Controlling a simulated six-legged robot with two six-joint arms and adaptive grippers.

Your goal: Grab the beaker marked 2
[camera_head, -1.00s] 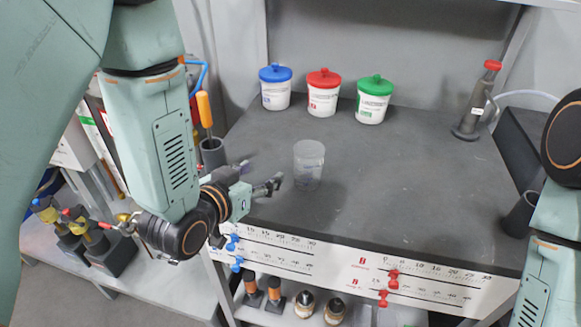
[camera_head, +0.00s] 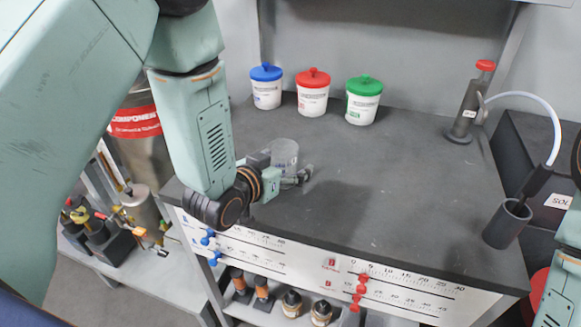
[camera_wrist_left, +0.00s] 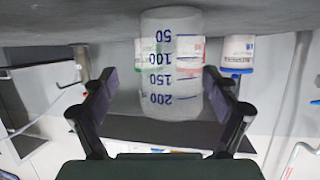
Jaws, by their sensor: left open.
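A clear beaker (camera_head: 285,152) stands on the dark grey worktop. In the left wrist view, which is upside down, the beaker (camera_wrist_left: 171,62) shows blue graduations from 50 to 200; I cannot make out a mark 2 on it. My left gripper (camera_head: 283,168) is at the beaker, and its fingers partly hide the lower part. In the left wrist view my left gripper (camera_wrist_left: 161,78) is open, with one finger on each side of the beaker. Gaps seem to show between fingers and glass. My right gripper is out of view.
Tubs with blue (camera_head: 266,88), red (camera_head: 313,92) and green (camera_head: 363,101) lids stand behind the beaker. A red-topped dispenser (camera_head: 467,105) and a dark cup with a tube (camera_head: 507,224) stand at right. The worktop's middle is clear. Sliders line the front panel (camera_head: 330,272).

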